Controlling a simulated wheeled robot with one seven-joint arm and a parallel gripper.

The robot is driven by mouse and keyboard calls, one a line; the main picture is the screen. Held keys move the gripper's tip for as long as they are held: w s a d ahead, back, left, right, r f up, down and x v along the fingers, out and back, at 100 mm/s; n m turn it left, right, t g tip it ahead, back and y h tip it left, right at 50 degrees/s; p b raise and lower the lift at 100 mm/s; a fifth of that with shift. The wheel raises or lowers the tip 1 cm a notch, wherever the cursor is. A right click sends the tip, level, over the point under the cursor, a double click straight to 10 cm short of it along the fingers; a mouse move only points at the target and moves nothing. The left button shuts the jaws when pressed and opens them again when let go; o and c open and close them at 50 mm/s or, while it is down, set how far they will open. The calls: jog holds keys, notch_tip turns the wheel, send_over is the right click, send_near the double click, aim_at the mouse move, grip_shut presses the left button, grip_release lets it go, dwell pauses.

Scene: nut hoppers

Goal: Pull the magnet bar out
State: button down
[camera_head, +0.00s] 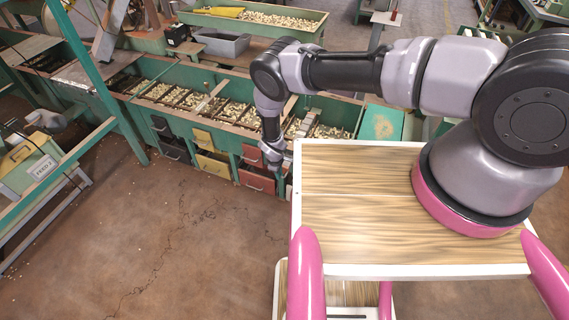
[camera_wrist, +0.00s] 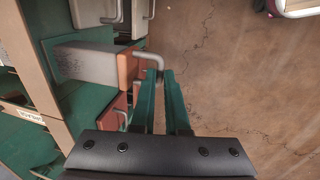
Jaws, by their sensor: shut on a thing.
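In the wrist view, a grey block with an orange-red front (camera_wrist: 128,68), which I take as the magnet bar, stands out from the green hopper wall. A bent grey handle (camera_wrist: 151,57) sits on its front. My gripper (camera_wrist: 162,75) has its two green fingers close together at the handle's outer end, shut on it. In the head view my gripper (camera_head: 272,157) is low beside the hopper fronts, and the handle there is too small to make out.
The green hopper row (camera_head: 225,140) holds nuts in several bins, with yellow, red and dark fronts below. In the wrist view, another red front (camera_wrist: 113,112) lies close by. My wooden-topped base stands to the right. Cracked brown floor (camera_head: 150,230) in front is open.

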jog(key=s+a, duration=0.3)
jog(key=s, duration=0.6)
jog(key=s+a, duration=0.4)
jog(key=s, duration=0.6)
jog(key=c, duration=1.2)
grip_release()
notch_tip(320, 180, up, 11)
jog(key=s, duration=0.2)
jog(key=shift+a+f, duration=0.15)
jog(key=shift+a, duration=0.15)
